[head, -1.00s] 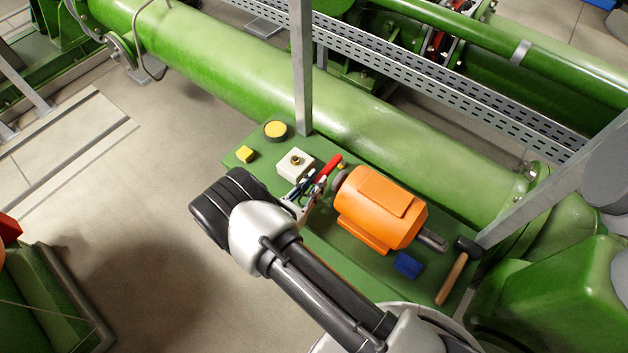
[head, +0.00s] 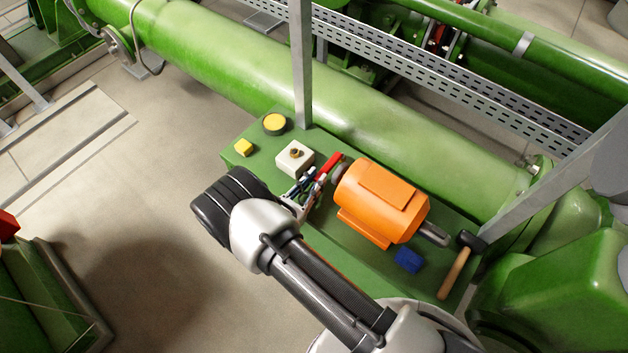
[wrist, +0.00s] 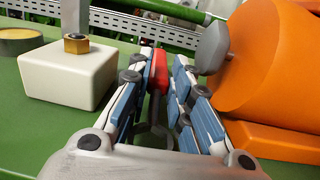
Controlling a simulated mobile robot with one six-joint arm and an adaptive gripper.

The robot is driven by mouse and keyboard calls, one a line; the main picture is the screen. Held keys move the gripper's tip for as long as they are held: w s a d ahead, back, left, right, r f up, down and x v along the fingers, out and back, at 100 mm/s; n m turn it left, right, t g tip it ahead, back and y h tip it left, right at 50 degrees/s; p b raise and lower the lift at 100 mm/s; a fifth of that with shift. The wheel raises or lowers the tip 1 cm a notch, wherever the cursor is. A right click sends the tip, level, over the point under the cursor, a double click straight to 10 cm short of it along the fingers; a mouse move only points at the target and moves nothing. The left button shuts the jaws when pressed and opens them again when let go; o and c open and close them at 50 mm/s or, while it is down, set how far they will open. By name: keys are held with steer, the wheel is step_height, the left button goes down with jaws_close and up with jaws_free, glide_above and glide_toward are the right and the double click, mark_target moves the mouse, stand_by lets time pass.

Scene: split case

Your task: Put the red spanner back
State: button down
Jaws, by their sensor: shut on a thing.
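The red spanner (head: 329,165) is held in my gripper (head: 315,181), above the green bench top. In the wrist view its red part (wrist: 158,72) shows between the blue-grey finger pads of my gripper (wrist: 164,70). The fingers are shut on it, and a darker shape shows below the red part. The white block with a brass nut (head: 295,158) is left of the fingers, and the orange motor (head: 385,205) is close on their right. Where the spanner's far end lies is hard to tell.
The motor's grey disc (wrist: 212,47) is near the right finger.

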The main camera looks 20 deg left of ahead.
mark_target(301, 201)
steer(key=shift+f+b, duration=0.55)
steer(key=shift+f, duration=0.1)
steer(key=c, duration=1.4)
jaws_free()
steer(key=shift+o, duration=0.2)
steer(key=shift+s, duration=0.1)
steer(key=shift+p+v, duration=0.4)
steer(key=shift+v, duration=2.5)
steer(key=shift+s, duration=0.1)
